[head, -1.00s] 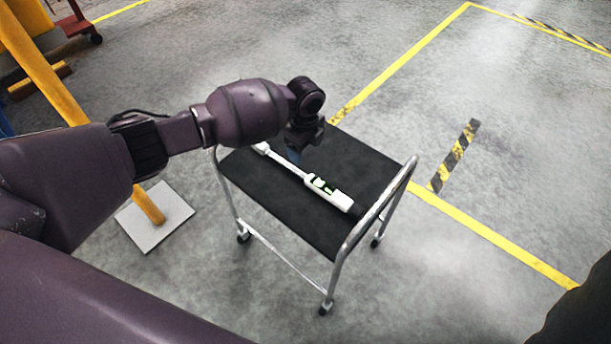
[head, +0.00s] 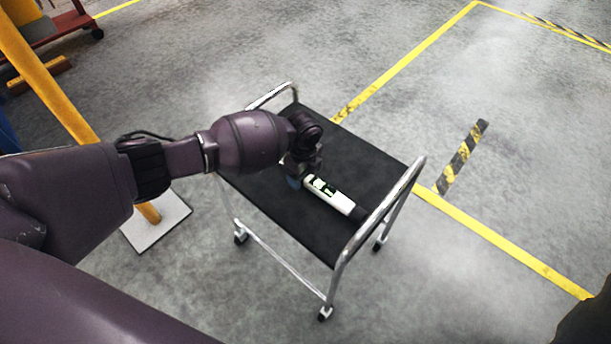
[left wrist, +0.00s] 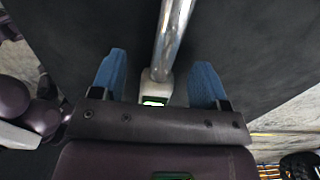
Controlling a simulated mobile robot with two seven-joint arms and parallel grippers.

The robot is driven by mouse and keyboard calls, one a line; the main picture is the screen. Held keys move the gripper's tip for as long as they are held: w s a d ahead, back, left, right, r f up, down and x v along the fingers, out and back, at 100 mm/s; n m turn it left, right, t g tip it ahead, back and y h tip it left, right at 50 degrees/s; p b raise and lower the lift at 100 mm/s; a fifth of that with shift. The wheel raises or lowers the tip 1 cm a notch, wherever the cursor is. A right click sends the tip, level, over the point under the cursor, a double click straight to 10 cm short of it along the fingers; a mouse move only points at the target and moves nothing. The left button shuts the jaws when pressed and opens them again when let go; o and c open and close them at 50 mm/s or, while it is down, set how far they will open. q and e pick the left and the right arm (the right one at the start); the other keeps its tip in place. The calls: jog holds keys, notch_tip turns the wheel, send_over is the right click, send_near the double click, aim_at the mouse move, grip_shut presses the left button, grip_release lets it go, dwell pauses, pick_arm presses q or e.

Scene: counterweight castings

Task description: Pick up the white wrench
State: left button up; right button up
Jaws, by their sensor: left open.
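The white wrench (head: 331,195) lies on the black top of a small cart (head: 285,212). In the head view its thick white body with a green display and dark end shows, while its other end is hidden behind my left arm. My left gripper (head: 296,180) is low over the cart top at the wrench. In the left wrist view my left gripper (left wrist: 162,84) is open, with one blue fingertip on each side of the wrench. The wrench's shiny metal shaft (left wrist: 173,35) and part of its white body run between them. My right gripper is not in view.
The cart has chrome rails (head: 378,215) standing up at both ends, and casters below. A yellow post (head: 60,90) on a pale base plate (head: 157,222) stands to the left.

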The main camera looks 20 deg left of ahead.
pick_arm(q)
jog(key=shift+c, duration=0.5)
jog(key=c, duration=0.9)
jog(key=shift+w+r, duration=0.1)
jog(key=shift+c, duration=0.9)
jog(key=shift+r, duration=0.1)
